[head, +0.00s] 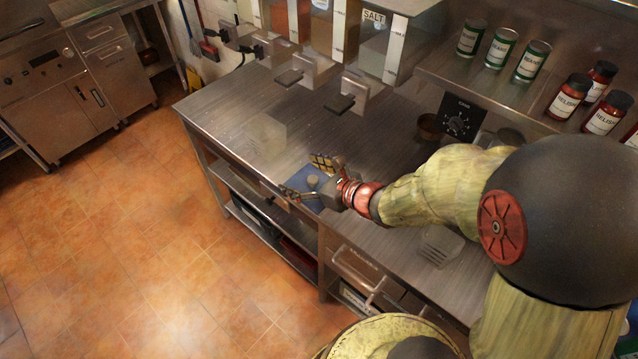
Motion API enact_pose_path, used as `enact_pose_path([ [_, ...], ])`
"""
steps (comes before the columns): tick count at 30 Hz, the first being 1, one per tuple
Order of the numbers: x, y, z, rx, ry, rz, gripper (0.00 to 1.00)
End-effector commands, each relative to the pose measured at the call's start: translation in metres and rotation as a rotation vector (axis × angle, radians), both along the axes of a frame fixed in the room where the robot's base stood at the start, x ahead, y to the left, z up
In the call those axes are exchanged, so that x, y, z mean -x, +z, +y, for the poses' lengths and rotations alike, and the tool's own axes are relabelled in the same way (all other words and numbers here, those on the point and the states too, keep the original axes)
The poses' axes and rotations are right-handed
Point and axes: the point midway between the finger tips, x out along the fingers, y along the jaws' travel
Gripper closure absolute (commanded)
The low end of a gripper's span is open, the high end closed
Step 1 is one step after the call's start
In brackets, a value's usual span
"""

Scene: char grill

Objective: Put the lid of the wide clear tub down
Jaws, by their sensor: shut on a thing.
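My gripper (306,177) is over the counter's front edge, its two fingers spread on either side of a blue flat piece with a small grey knob, which looks like the lid (312,182). It is shut on this lid. I cannot tell whether the lid touches the counter or hangs just above it. A clear, box-like tub (265,136) stands on the counter beyond my gripper, up and left of it. Another clear container (440,245) is on the counter below my forearm. I cannot tell for certain which is the wide tub.
Green-labelled cans (503,49) and red relish jars (569,96) stand on the shelf at right. A dark bowl (430,126) sits by the dial panel. Bare counter lies left of the clear box.

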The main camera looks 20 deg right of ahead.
Motion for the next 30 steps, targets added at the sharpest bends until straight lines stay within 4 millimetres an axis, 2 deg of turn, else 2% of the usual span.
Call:
enact_pose_path([
  [2,0.001,-0.002,0.002,0.001,0.011,0.0,0.43],
  [5,-0.008,-0.009,-0.002,0.0,0.013,0.004,0.43],
  [16,-0.078,-0.044,-0.033,0.001,0.013,0.003,0.43],
  [21,-0.101,-0.075,-0.042,-0.001,0.013,0.004,0.43],
  [24,-0.111,-0.087,-0.046,0.0,0.013,0.002,0.43],
  [30,-0.12,-0.096,-0.05,0.001,0.013,0.001,0.43],
])
